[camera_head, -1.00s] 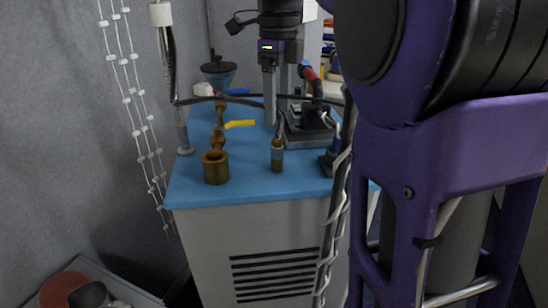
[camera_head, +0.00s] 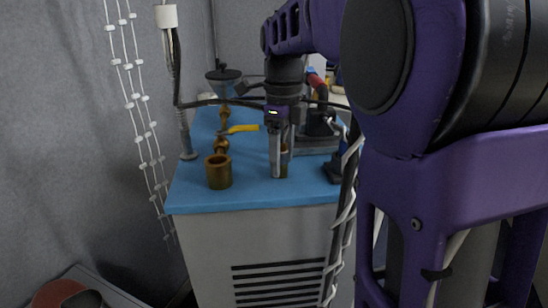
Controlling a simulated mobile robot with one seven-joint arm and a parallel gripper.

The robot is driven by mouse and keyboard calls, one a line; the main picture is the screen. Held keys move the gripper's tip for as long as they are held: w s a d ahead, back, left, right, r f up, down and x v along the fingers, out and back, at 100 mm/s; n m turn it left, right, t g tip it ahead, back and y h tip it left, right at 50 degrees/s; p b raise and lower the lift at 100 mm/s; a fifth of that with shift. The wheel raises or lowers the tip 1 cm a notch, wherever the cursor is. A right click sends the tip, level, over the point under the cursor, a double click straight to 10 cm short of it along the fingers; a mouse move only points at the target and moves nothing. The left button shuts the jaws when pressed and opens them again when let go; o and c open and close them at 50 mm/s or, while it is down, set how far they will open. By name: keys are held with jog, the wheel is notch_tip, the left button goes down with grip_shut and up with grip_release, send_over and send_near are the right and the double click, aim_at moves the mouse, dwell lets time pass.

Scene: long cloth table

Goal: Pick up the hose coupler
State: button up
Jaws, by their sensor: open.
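A small upright brass fitting with a grey band, likely the hose coupler (camera_head: 284,166), stands near the front of the blue tabletop (camera_head: 254,193). It is partly hidden by my gripper (camera_head: 281,160). My gripper points down with its fingers open at the coupler. One finger covers the coupler's left side in this view. I cannot tell whether the fingers touch it or stand in front of it.
A wider brass cup (camera_head: 218,172) stands to the left, with a yellow-handled valve (camera_head: 241,129) behind it. A dark machine (camera_head: 318,135) is behind on the right.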

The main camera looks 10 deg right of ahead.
jog(key=shift+c, duration=0.2)
grip_shut()
jog(key=shift+r, duration=0.1)
